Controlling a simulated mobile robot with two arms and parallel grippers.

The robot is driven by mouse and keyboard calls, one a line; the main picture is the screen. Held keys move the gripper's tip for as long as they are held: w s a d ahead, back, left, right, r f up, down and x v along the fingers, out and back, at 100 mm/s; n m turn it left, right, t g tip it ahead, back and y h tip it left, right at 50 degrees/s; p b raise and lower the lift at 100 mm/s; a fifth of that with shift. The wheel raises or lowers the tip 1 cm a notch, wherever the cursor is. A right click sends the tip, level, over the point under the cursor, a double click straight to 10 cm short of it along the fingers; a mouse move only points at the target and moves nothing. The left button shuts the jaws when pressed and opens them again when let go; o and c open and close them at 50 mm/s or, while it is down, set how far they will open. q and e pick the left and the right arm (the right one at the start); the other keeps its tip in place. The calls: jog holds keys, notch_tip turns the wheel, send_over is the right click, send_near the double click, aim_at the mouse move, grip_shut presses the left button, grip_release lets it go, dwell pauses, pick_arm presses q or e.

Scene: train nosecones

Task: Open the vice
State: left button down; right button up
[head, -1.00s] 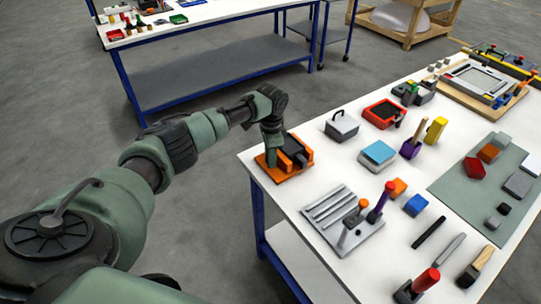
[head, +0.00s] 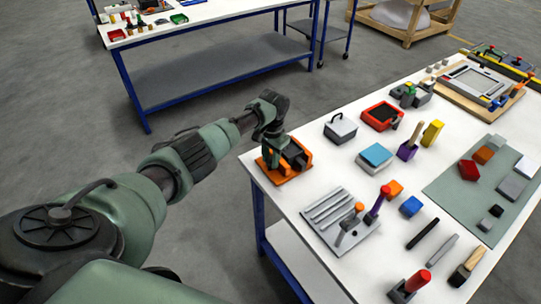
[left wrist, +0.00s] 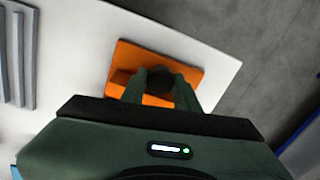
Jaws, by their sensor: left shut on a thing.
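The vice (head: 283,173), an orange base and body with dark parts, sits at the near left corner of the white table. In the left wrist view its orange base (left wrist: 130,60) lies under my gripper. My left gripper (head: 272,146) is at the left side of the vice. In the left wrist view its two green fingers are shut on a dark round part of the vice (left wrist: 159,80), seemingly its handle. The jaw gap is too small and covered to judge. My right gripper is not in view.
A grey grooved plate (head: 335,215) with upright-handled tools lies nearest the vice. The table edge is close to the vice's left.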

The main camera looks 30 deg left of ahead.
pick_arm(q)
jog(key=shift+r+n+p, duration=0.15)
jog(key=shift+n+p, duration=0.35)
jog(key=shift+n, duration=0.9)
jog(key=shift+w, duration=0.15)
